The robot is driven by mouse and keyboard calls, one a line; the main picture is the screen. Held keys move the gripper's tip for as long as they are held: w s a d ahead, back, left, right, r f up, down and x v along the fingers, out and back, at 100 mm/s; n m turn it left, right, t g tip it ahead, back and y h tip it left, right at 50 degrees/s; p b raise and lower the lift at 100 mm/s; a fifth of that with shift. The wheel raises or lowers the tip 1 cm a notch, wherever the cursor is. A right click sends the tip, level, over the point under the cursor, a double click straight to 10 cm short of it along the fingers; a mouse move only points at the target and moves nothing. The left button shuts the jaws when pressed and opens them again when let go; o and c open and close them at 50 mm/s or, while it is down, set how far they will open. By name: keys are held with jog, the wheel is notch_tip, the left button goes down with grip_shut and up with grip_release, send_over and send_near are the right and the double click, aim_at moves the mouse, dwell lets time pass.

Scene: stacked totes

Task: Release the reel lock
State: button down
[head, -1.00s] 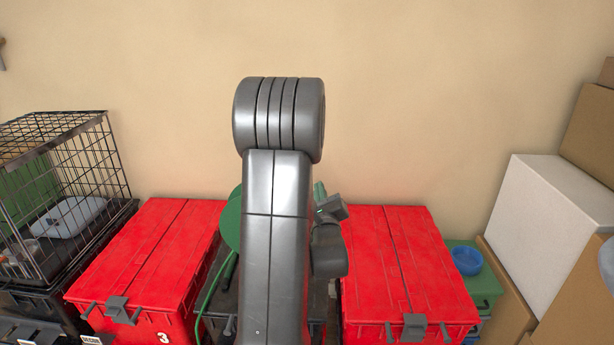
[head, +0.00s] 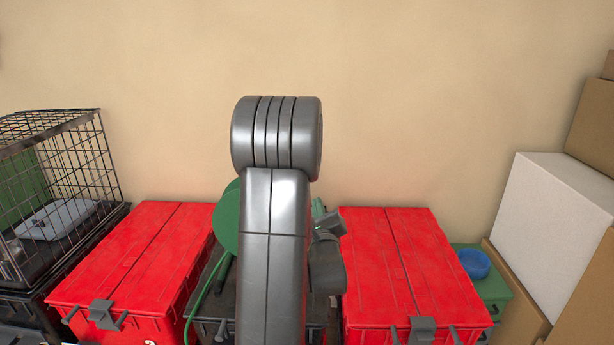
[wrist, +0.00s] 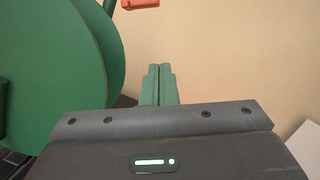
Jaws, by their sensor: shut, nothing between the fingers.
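The green reel (head: 227,216) stands on a dark tote between two red totes, mostly hidden behind my arm in the head view. In the wrist view its large round flange (wrist: 65,70) fills the left side. A small orange-red part (wrist: 140,4) shows at the top edge, cut off by the frame; I cannot tell whether it is the reel lock. My gripper (wrist: 160,68) has green fingers, pressed together and empty. They are to the right of the flange and below the orange-red part, apart from both in the picture. In the head view the fingers cannot be made out clearly.
Red totes stand left (head: 135,265) and right (head: 410,265) of the dark tote (head: 213,305). A wire crate (head: 60,170) is at far left. A blue bowl (head: 474,264) sits on a green tote, with a white box (head: 550,220) and cardboard at right. A beige wall is behind.

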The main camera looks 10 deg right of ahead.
jog(key=w+r+p, duration=0.1)
jog(key=w+r, duration=0.4)
jog(key=w, duration=0.5)
jog(key=shift+a+r, duration=0.25)
jog(key=shift+r, duration=0.05)
jog(key=shift+w+n, duration=0.1)
jog(key=shift+n, duration=0.2)
jog(key=shift+r+n, duration=0.15)
jog(key=shift+n, duration=0.65)
